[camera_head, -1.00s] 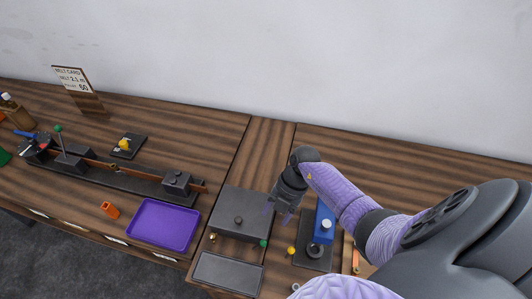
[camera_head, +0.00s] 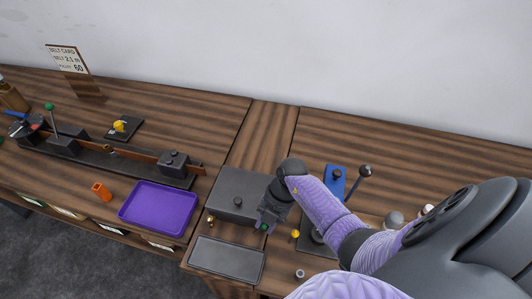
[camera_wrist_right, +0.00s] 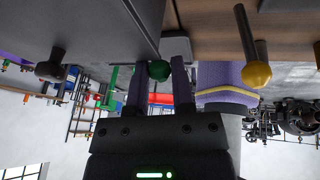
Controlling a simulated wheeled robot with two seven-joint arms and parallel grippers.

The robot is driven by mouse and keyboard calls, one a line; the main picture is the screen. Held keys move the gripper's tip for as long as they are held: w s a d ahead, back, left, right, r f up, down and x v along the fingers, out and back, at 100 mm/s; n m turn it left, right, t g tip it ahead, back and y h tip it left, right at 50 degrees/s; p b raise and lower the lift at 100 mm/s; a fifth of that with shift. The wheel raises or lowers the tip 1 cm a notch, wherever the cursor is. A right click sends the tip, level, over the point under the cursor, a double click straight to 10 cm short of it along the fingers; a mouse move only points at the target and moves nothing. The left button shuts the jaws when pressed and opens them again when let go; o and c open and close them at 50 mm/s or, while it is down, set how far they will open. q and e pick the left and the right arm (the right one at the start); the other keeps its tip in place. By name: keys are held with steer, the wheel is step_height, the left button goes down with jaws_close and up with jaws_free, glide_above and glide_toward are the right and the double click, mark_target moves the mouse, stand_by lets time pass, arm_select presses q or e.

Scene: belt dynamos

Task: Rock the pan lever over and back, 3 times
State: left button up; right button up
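A small green knob (camera_head: 264,227), likely the pan lever's end, is at the front right of a grey box (camera_head: 232,185), beside a flat grey pan (camera_head: 228,258). My right gripper (camera_head: 266,217) is down at this knob. In the right wrist view the green knob (camera_wrist_right: 159,70) shows between the two fingertips of my right gripper (camera_wrist_right: 158,82); I cannot tell whether they press on it. The lever's shaft is hidden. My left gripper is not in view.
A yellow knob (camera_head: 295,234) stands just right of my gripper; it also shows in the wrist view (camera_wrist_right: 257,75). A purple tray (camera_head: 158,208) lies left.

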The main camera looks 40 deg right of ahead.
jaws_close()
stand_by(0.9)
